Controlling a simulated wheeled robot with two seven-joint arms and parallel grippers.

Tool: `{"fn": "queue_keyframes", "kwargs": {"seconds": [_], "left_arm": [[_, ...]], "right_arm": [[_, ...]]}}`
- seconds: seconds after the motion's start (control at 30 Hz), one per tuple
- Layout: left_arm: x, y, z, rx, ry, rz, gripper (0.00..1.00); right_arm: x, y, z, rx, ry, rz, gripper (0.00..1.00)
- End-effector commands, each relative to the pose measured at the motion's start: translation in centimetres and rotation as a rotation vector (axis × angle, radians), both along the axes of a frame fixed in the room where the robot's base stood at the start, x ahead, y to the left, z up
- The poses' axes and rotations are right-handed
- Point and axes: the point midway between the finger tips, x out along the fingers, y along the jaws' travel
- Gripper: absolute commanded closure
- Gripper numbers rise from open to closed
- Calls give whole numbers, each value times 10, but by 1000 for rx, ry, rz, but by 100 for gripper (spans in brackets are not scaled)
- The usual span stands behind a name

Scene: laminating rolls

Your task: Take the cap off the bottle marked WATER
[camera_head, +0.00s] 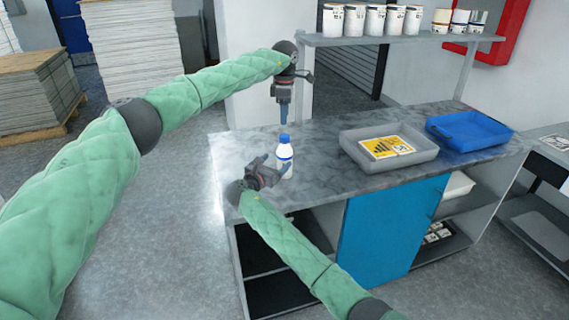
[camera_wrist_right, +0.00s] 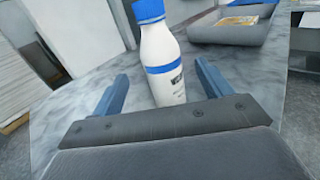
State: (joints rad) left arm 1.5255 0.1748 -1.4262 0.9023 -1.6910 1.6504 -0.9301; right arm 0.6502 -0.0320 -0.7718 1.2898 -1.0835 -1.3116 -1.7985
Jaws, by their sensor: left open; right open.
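The white bottle (camera_head: 285,162) with a blue cap (camera_head: 284,138) stands upright on the grey worktop near its left end. In the right wrist view the bottle (camera_wrist_right: 163,66) shows a blue band and dark lettering, partly readable; its blue cap (camera_wrist_right: 148,10) is on. My right gripper (camera_head: 270,160) is open beside the bottle; in the wrist view its two blue fingers (camera_wrist_right: 160,88) stand on either side of the bottle's lower part, with gaps to it. My left gripper (camera_head: 284,115) is open, points down and is above the cap, apart from it.
A grey tray (camera_head: 420,157) with yellow-and-white printed sheets (camera_head: 386,147) and a blue tray (camera_head: 470,131) stand to the right on the worktop (camera_head: 330,187). A shelf (camera_head: 400,40) with several white tins is behind. The worktop between bottle and grey tray is clear.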

Motion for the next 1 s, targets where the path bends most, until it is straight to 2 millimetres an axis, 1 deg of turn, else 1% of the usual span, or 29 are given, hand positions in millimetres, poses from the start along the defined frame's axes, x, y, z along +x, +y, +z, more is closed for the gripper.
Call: {"fn": "queue_keyframes", "kwargs": {"seconds": [0.03,0.2,0.4,0.6,0.87,0.97,1.0], "left_arm": [[0,0,0,0,0,0,49],[0,0,0,0,0,0,49],[0,0,0,0,0,0,49],[0,0,0,0,0,0,49],[0,0,0,0,0,0,49],[0,0,0,0,0,0,49],[0,0,0,0,0,0,49]], "right_arm": [[10,-7,6,0,-6,-3,22],[32,-20,6,0,-6,-3,22],[51,-31,5,2,-5,-2,22],[59,-36,5,2,-5,-2,22],[60,-36,5,2,-5,-2,22],[60,-36,5,2,-5,-2,40],[60,-36,5,2,-5,-2,48]]}}
